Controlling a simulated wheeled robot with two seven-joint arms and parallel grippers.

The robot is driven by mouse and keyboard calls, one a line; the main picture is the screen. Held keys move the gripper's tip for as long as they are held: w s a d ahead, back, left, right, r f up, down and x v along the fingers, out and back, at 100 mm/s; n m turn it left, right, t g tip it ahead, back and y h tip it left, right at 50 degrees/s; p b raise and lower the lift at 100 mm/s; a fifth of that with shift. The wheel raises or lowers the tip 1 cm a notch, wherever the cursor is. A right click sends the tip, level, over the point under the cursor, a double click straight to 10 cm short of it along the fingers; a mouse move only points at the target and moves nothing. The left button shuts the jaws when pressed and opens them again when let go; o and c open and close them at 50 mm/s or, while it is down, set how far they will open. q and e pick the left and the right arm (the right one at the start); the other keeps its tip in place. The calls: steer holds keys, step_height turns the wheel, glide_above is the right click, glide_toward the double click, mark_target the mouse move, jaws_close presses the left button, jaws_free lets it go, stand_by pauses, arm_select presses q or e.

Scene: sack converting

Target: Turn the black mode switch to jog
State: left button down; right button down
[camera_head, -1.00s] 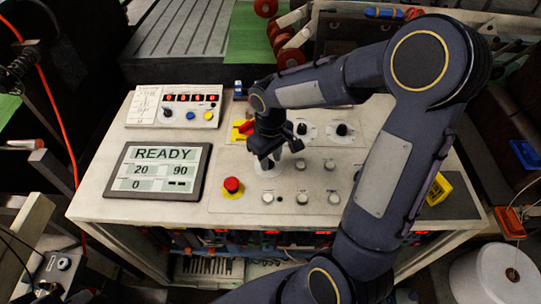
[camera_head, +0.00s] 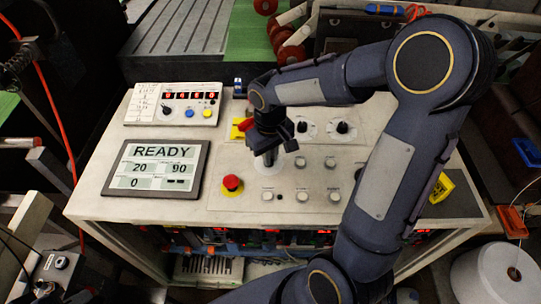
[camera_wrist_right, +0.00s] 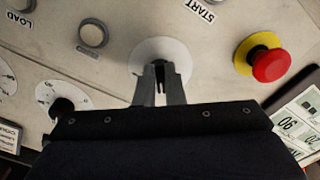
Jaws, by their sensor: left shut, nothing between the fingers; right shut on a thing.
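My right gripper (camera_head: 269,161) reaches down onto the sloped control panel (camera_head: 228,204) from above. In the right wrist view its fingers (camera_wrist_right: 160,86) are shut on the black mode switch (camera_wrist_right: 159,70), at the middle of a round white dial plate (camera_wrist_right: 176,47). The fingers hide most of the switch, and I cannot read the plate's marks or tell which position the switch points to. My left gripper is not in view.
A red emergency stop (camera_head: 232,183) on a yellow ring sits left of the dial. Two black knobs (camera_head: 342,127) and several white buttons (camera_head: 302,194) are close by. A screen (camera_head: 155,168) reads READY. A small control box (camera_head: 174,104) stands behind it.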

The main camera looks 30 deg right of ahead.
steer(key=m+b, duration=0.1)
steer(key=m, duration=0.2)
steer(key=shift+a, duration=0.15)
steer(key=shift+m+b, duration=0.6)
steer(key=shift+m, duration=1.4)
steer(key=shift+w, duration=0.1)
steer(key=c, duration=1.5)
jaws_free()
steer(key=shift+r, duration=0.1)
step_height(320, 180, up, 8)
steer(key=shift+f, duration=0.15)
